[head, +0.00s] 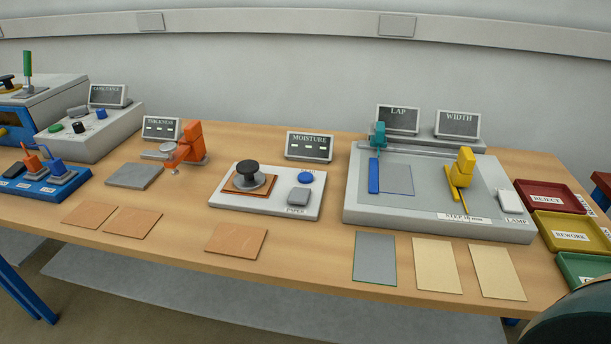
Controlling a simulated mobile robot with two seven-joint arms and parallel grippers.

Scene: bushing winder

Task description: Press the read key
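No key carries a legible "read" label. The moisture station (220,199) is a white plate on the table. Neither of my grippers is in view, and nothing touches the blue button or the grey block.
Left are a thickness gauge with an orange lever (193,141), grey control boxes (95,130) and a blue switch base (50,182). Right is a lap and width fixture (360,208) beside red, yellow and green trays (562,233). Loose sheets (236,240) lie along the front edge.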

